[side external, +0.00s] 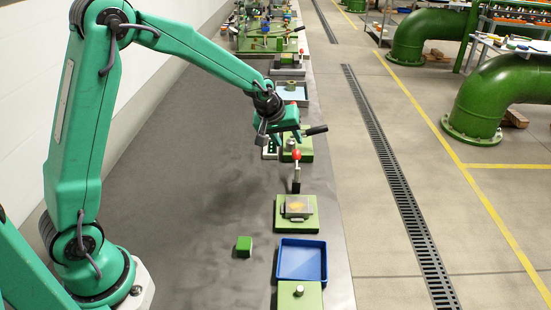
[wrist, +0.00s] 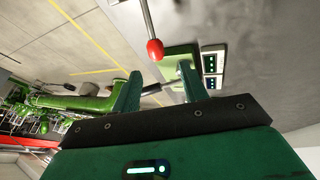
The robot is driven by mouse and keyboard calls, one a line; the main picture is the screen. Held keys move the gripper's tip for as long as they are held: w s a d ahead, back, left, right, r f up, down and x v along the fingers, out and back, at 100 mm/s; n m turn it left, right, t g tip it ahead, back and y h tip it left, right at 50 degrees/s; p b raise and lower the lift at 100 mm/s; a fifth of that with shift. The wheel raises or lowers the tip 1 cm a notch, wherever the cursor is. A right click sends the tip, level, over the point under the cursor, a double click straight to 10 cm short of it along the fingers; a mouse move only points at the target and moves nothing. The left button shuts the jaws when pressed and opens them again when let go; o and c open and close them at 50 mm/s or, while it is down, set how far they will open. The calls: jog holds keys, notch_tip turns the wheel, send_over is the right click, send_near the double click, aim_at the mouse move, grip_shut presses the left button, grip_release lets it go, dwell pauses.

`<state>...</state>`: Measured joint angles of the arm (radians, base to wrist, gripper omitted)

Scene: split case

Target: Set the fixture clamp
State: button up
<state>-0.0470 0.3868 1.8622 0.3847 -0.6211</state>
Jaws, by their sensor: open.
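The fixture clamp (side external: 297,187) stands at the back of a green base plate (side external: 310,222). Its lever is upright with a red ball knob (side external: 298,156) on top. A grey block with an orange patch (side external: 298,205) sits on the plate in front of it. My gripper (side external: 284,137) is open and empty, in the air beyond and above the knob in the side view. In the wrist view, a red knob on a metal rod (wrist: 155,50) shows ahead of my open gripper (wrist: 160,85), apart from both fingers. The clamp's foot is not clear there.
Another green plate (side external: 304,155) with a dark handle (side external: 316,130) lies under my gripper, beside a panel with green lights (wrist: 212,62). A blue tray (side external: 302,261), a green cube (side external: 244,246) and a green plate with a knob (side external: 312,295) are nearer. The grey table left is mostly clear.

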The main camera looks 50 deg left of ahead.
aim_at(295, 151)
jog(key=shift+d+x, duration=0.1)
jog(key=shift+x, duration=1.4)
jog(key=shift+d+x, duration=0.15)
jog(key=shift+x, duration=1.3)
grip_shut()
